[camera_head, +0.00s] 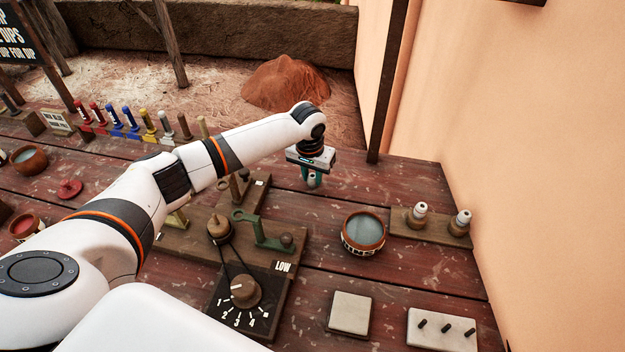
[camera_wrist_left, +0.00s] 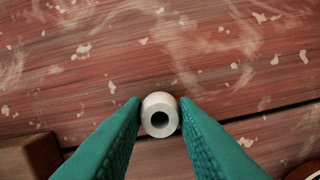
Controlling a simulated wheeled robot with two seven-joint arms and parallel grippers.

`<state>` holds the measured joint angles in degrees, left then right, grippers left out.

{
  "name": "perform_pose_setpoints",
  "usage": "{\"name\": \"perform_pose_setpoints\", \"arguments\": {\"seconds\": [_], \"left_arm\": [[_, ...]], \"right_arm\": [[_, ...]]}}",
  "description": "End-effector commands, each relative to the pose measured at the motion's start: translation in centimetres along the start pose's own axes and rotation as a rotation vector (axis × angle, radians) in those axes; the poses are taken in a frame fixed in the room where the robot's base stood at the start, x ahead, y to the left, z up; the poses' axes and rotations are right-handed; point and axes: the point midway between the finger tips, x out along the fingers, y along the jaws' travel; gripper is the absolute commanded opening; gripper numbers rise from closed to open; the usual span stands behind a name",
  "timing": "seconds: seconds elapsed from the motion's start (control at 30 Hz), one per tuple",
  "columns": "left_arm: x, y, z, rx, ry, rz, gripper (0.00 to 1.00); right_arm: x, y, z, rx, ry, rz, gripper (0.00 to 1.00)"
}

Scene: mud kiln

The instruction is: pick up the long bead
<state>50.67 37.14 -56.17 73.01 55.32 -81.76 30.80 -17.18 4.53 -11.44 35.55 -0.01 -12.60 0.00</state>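A pale, tube-shaped bead (camera_wrist_left: 160,101) with a dark hole shows end-on in the left wrist view. It sits between the teal fingertips of my left gripper (camera_wrist_left: 160,112), which press against its left and right sides. In the head view my left gripper (camera_head: 312,181) points down over the back right of the table, with the bead (camera_head: 312,176) partly hidden between its fingers. I cannot tell how far the bead is from the tabletop. My right gripper is not in view.
Right of my gripper stand a round bowl of liquid (camera_head: 364,230) and a wooden board (camera_head: 436,228) with two white-topped pieces. A dial device (camera_head: 240,290) and wooden base with levers lie nearer. A pale square tile (camera_head: 350,313) and a pegged block (camera_head: 441,330) lie in front.

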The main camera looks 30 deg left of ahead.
Motion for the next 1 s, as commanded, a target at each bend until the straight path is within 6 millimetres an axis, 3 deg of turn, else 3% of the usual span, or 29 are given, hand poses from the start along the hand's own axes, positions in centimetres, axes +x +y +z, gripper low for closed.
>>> {"name": "perform_pose_setpoints", "arguments": {"seconds": [0.37,0.8,1.0], "left_arm": [[-0.8,0.0,0.2,0.000,-0.002,-0.001,0.13],[-8.6,0.0,1.1,0.000,-0.002,-0.002,0.13],[-9.9,0.0,1.3,-0.001,-0.001,-0.001,0.13]], "right_arm": [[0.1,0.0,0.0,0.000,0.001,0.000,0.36],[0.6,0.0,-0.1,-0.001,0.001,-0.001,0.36],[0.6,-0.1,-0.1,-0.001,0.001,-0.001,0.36]]}}
